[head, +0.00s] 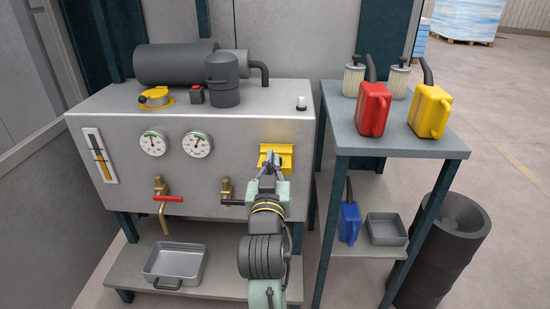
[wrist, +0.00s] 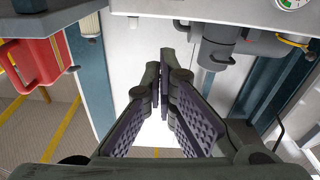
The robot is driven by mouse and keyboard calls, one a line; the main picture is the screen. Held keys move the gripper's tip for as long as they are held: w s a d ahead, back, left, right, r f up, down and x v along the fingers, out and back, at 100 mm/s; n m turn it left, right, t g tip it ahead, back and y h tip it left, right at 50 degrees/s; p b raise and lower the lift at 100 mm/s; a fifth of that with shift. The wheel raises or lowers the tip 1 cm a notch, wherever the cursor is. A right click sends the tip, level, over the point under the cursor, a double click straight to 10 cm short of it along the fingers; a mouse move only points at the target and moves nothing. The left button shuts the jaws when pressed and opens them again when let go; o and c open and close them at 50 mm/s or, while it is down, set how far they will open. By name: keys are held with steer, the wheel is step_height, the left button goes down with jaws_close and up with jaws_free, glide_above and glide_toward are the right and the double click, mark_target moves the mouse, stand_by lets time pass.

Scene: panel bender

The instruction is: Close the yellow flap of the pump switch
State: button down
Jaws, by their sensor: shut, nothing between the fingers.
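The yellow flap and housing of the pump switch (head: 284,150) sit on the right part of the grey tank's front face in the head view. My gripper (head: 268,166) is right in front of it and covers its lower middle. I cannot tell whether the fingertips touch the yellow part, nor the flap's exact angle. In the wrist view, my gripper (wrist: 166,62) has its fingertips together with nothing between them. The yellow flap is not visible there.
Two gauges (head: 153,143), a red-handled tap (head: 161,197) and a second tap (head: 226,190) are left of my gripper. A side table (head: 385,138) with a red can (head: 372,108) and a yellow can (head: 430,112) stands to the right.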

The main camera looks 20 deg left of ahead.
steer(key=shift+m, duration=0.4)
steer(key=p+x, duration=0.1)
steer(key=x, duration=0.2)
steer(key=p+x, duration=0.1)
steer(key=x, duration=0.2)
steer(key=r+p+x, duration=0.1)
steer(key=x, duration=0.3)
steer(key=shift+s, duration=0.1)
steer(key=shift+s+d+f, duration=0.1)
steer(key=shift+s+f, duration=0.1)
steer(key=shift+f, duration=0.5)
steer(key=shift+s+f, duration=0.25)
steer(key=shift+f, duration=0.45)
steer(key=shift+s+d+f, duration=0.1)
steer(key=shift+s+f, duration=0.1)
steer(key=shift+f, duration=0.5)
steer(key=shift+f, duration=0.1)
steer(key=b, duration=0.2)
steer(key=shift+s+d+f+t+b, duration=0.1)
steer(key=shift+s+f+t+b, duration=0.1)
steer(key=shift+f+t+b, duration=0.2)
